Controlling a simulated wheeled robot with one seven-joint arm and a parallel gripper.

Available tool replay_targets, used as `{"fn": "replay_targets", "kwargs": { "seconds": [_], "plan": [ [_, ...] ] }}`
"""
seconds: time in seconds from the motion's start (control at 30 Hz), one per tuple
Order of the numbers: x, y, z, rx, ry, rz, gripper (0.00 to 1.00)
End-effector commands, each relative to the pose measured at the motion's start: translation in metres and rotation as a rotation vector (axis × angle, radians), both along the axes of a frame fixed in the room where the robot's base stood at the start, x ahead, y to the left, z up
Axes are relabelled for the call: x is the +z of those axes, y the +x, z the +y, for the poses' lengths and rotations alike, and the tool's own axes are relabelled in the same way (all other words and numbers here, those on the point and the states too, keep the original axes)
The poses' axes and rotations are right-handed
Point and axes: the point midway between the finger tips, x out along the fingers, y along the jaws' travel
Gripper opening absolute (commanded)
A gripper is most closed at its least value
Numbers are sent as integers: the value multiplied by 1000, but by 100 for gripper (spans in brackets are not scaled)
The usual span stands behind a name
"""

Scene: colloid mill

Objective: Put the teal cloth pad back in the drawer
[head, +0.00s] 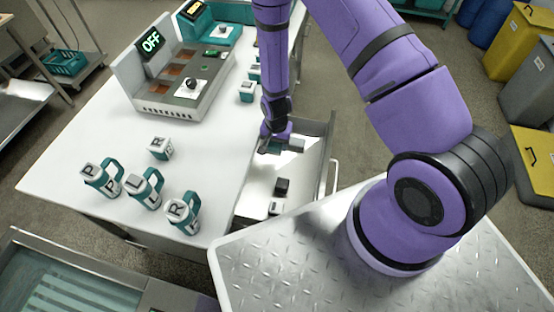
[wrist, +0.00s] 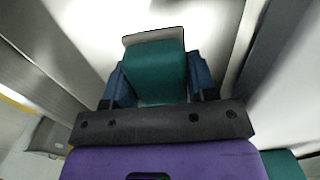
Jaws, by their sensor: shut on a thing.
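My gripper (head: 280,144) is low over the open drawer (head: 323,160), near its far end, in the head view. In the wrist view my gripper's two blue fingers (wrist: 162,88) are shut on the teal cloth pad (wrist: 158,68), one finger on each side. The pad has a pale grey far edge. In the head view the pad is mostly hidden by the gripper. The wrist view shows the pale drawer floor beyond the pad and grey walls on both sides. I cannot tell whether the pad touches the floor.
A black block (head: 282,187) and a small pale block (head: 276,207) lie in the drawer's near part.

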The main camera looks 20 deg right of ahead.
Motion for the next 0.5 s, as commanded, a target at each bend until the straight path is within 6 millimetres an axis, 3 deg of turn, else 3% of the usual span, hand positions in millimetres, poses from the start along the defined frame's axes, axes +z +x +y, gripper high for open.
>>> {"fn": "replay_targets", "kwargs": {
  "seconds": [0.2,0.5],
  "plan": [
    [-41,-1,0,1,0,3,26],
    [-62,0,0,0,0,0,26]
  ]
}}
